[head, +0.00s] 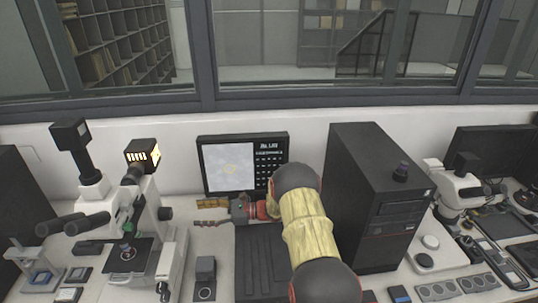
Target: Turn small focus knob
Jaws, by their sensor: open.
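A white and black microscope (118,215) stands on the left of the bench with black eyepieces and a lit lamp housing. A small dark knob (164,213) shows on the right side of its body, and another dark knob (163,289) sits low at its front right. I cannot tell which is the small focus knob. My gripper (204,212) reaches left from my arm, just right of the microscope. Its brown fingers are spread, with nothing between them, and their tips look apart from the upper knob. Exact depth is hard to judge.
A monitor (243,163) stands behind my gripper. A black computer tower (372,190) is close to the right of my arm. A small dark box (205,270) sits right of the microscope base. Another white microscope (462,187) is at the far right.

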